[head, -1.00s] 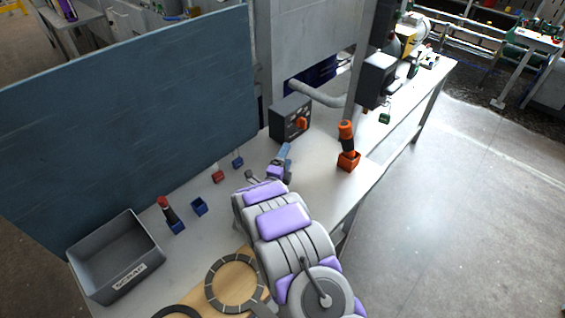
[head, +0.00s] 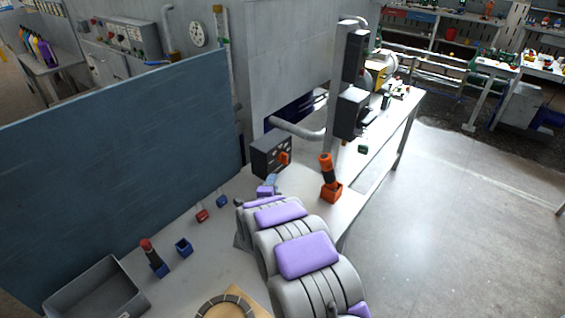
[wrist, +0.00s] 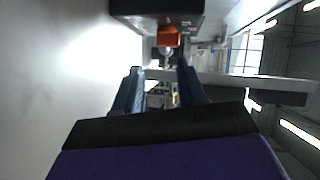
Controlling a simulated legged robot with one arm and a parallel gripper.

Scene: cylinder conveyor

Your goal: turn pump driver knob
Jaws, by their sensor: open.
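The pump driver knob (head: 284,158) is orange and sits on the front face of a dark control box (head: 262,160) on the table. In the wrist view, the orange knob (wrist: 168,37) shows at the top centre under the dark box (wrist: 158,8). My gripper (wrist: 159,72) is open, with its two blue fingers apart and nothing between them. The knob lies ahead of the fingertips, and I see no contact. In the head view, my gripper (head: 270,182) is small and partly hidden by my arm, just in front of the box.
An orange-black tool stands in an orange holder (head: 331,193) right of my arm. Small red and blue holders (head: 184,247) and a grey bin (head: 95,290) are on the left. A blue panel (head: 120,150) borders the table. A grey pipe (head: 298,131) runs behind the box.

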